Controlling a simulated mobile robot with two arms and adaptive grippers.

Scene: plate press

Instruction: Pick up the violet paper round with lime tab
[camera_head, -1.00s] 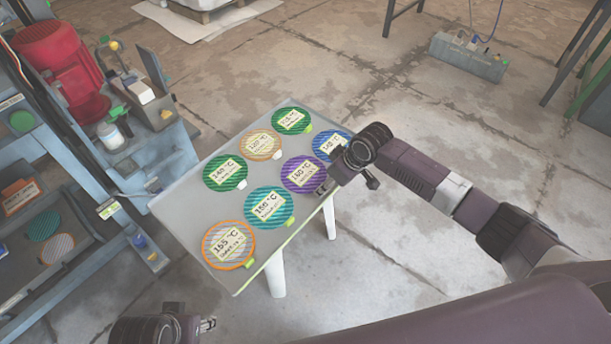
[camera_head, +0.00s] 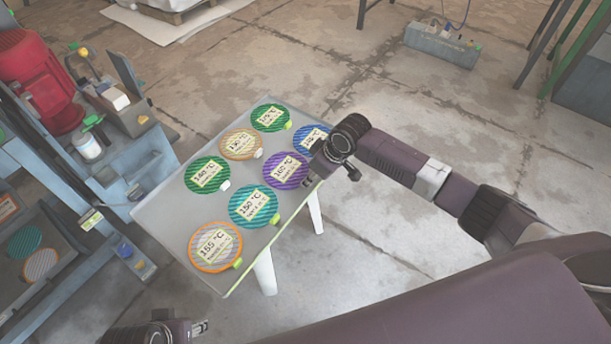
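The violet round (camera_head: 284,171), striped and with a pale printed label, lies flat on the grey table near its right edge. Its lime tab cannot be made out; my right gripper covers that side. My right gripper (camera_head: 328,176) is just right of the violet round, at the table's edge. Its fingers look spread, with nothing seen between them; contact with the round cannot be told. My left gripper (camera_head: 200,327) is at the bottom left, away from the table and cut by the frame, its finger state unclear.
Around it on the table (camera_head: 160,212) lie a blue round (camera_head: 309,134), a teal round (camera_head: 250,207), an orange-rimmed round (camera_head: 212,246) and several others. A machine with a red motor (camera_head: 38,68) stands left. Open floor lies to the right.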

